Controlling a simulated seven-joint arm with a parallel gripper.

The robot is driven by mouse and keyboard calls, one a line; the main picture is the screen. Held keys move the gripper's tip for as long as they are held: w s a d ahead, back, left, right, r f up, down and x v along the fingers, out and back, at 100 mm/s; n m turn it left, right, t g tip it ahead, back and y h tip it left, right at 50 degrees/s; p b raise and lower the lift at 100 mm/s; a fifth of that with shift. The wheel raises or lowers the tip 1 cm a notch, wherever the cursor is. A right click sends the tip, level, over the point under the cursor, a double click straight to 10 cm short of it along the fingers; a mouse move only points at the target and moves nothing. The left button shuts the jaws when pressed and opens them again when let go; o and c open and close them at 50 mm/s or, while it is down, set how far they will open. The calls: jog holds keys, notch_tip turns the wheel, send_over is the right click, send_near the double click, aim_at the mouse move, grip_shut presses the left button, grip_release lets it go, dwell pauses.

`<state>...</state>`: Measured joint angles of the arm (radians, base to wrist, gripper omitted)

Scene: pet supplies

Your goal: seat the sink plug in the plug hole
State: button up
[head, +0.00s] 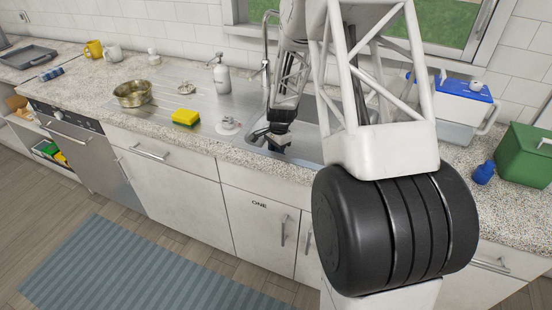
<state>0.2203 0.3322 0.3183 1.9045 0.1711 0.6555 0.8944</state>
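A small round whitish object (228,124), which may be the sink plug, lies on the steel drainboard left of the sink. It is too small to identify for certain. The sink basin (309,142) is partly covered by my arm, and I cannot see the plug hole. My gripper (271,142) points down over the left front part of the basin, to the right of the whitish object and apart from it. Its fingers are small and dark, so I cannot tell whether they are open or hold anything.
A yellow sponge (186,117), a metal bowl (132,94) and a soap bottle (221,76) stand left of the sink. The tap (265,55) rises behind it. A blue-lidded container (460,104), blue jar (484,173) and green box (524,155) stand right.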

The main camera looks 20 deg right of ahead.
jog(key=shift+f, duration=1.85)
jog(key=shift+f, duration=0.2)
jog(key=o, duration=0.9)
jog(key=shift+r, duration=0.1)
jog(key=shift+w+d+r, duration=0.1)
jog(key=shift+d+r, duration=0.15)
jog(key=shift+r, duration=1.75)
jog(key=shift+w+d+r, duration=0.1)
jog(key=shift+d+r, duration=0.1)
jog(key=shift+r, duration=1.85)
jog(key=shift+d+r, duration=0.25)
jog(key=shift+r, duration=1.75)
